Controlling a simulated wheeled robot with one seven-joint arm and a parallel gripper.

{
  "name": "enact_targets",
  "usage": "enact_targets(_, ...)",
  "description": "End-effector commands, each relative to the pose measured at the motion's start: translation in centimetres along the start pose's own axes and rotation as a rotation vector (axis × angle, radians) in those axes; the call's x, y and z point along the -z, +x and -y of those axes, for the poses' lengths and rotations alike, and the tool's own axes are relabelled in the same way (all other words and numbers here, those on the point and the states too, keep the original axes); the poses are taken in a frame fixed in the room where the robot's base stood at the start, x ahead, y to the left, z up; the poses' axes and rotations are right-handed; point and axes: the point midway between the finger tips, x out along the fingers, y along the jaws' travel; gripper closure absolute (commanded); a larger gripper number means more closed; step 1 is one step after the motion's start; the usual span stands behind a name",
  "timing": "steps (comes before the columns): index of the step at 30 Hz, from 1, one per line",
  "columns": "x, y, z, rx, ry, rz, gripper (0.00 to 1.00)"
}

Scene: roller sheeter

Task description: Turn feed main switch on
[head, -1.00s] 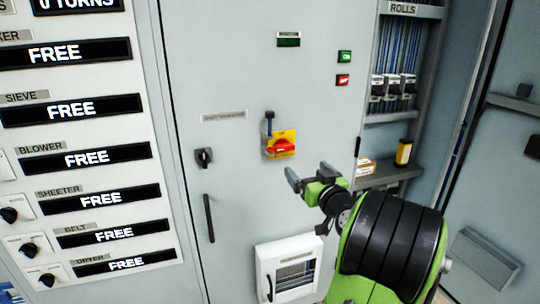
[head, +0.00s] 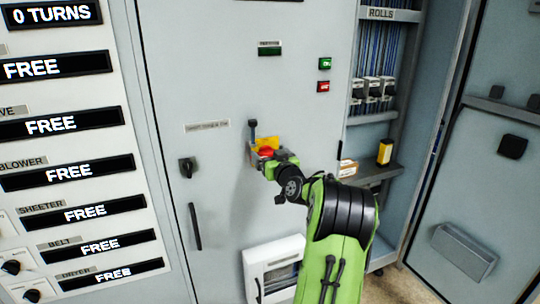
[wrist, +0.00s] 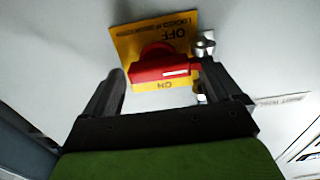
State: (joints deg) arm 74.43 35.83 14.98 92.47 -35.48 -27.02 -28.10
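The feed main switch is a red rotary handle (wrist: 160,68) on a yellow plate (wrist: 128,42) marked OFF and ON, on the grey cabinet door. In the wrist view the handle lies roughly crosswise, and the plate's lettering appears upside down. My gripper (wrist: 165,72) is open, with one finger to each side of the handle. I cannot tell whether either finger touches it. In the head view my gripper (head: 262,162) is at the yellow plate (head: 266,142) and covers part of the red handle (head: 265,152).
A small metal fitting (wrist: 204,44) sits beside the plate, close to the right finger. A black rotary knob (head: 187,167) and a door handle (head: 195,226) are to the left. Green (head: 325,63) and red (head: 323,86) buttons are above right. A white box (head: 272,268) is below.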

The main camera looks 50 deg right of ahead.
Motion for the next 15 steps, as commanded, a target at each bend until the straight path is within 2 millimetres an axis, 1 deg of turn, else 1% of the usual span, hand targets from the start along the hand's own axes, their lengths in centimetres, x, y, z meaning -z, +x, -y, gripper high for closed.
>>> enact_targets(1, 0.00, -0.02, 0.00, 0.000, 0.000, 0.000, 0.17)
enact_targets(9, 0.01, -0.04, 0.01, 0.000, 0.000, 0.000, 0.58)
enact_targets(10, 0.01, -0.04, 0.01, 0.000, 0.000, 0.000, 0.62)
enact_targets(15, 0.01, -0.05, 0.01, 0.000, 0.007, 0.000, 0.62)
